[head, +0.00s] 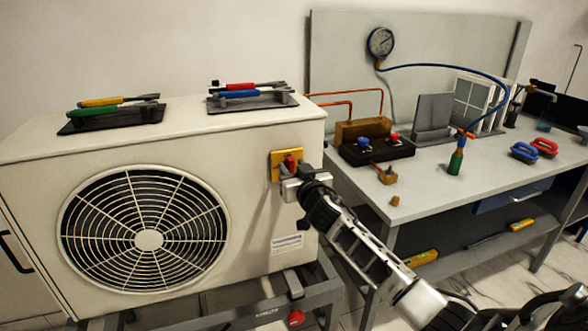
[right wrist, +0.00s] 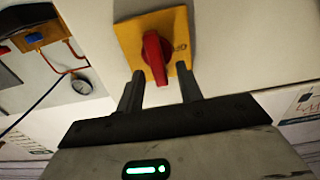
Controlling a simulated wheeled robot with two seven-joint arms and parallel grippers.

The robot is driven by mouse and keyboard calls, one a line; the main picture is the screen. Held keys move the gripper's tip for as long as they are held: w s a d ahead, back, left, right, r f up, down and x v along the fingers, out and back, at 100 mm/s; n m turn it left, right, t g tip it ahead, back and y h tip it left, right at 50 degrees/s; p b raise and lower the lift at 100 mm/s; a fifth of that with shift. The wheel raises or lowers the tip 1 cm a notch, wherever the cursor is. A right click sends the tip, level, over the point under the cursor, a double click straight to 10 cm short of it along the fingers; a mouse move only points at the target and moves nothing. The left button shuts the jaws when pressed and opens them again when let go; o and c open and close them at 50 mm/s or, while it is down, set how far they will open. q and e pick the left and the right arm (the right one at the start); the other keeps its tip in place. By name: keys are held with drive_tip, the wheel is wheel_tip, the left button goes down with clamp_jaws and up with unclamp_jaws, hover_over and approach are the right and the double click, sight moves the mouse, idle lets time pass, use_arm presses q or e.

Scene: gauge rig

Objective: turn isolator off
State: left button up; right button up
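The isolator is a red rotary knob (head: 291,163) on a yellow plate (head: 275,166) on the front of the white outdoor unit (head: 255,205), near its right edge. In the right wrist view the red knob (right wrist: 156,56) stands on its yellow plate (right wrist: 180,30), its handle running roughly up and down the picture. My right gripper (right wrist: 163,85) is open, with one finger on each side below the knob's lower end. I cannot tell whether a finger touches it. In the head view my right gripper (head: 288,182) partly covers the plate. My left gripper is not in view.
Screwdriver racks (head: 110,114) (head: 252,99) sit on top of the unit. A workbench (head: 420,190) at the right carries a gauge (head: 381,42) on its back panel, a blue hose (head: 440,67) and a valve block (head: 376,150). Free room lies in front of the unit's fan grille (head: 148,240).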

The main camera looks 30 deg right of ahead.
clamp_jaws()
drive_tip(key=shift+a+n, duration=0.1)
drive_tip(key=shift+n, duration=0.2)
drive_tip(key=n, duration=0.3)
drive_tip(key=shift+a+n, duration=0.25)
drive_tip(key=shift+n, duration=0.05)
drive_tip(key=n, duration=0.4)
drive_tip(key=f+n, duration=0.1)
drive_tip(key=n, duration=0.4)
drive_tip(key=a+n, duration=0.1)
drive_tip(key=n, duration=0.3)
drive_tip(key=shift+w+f+n, duration=0.2)
drive_tip(key=shift+f+n, duration=0.2)
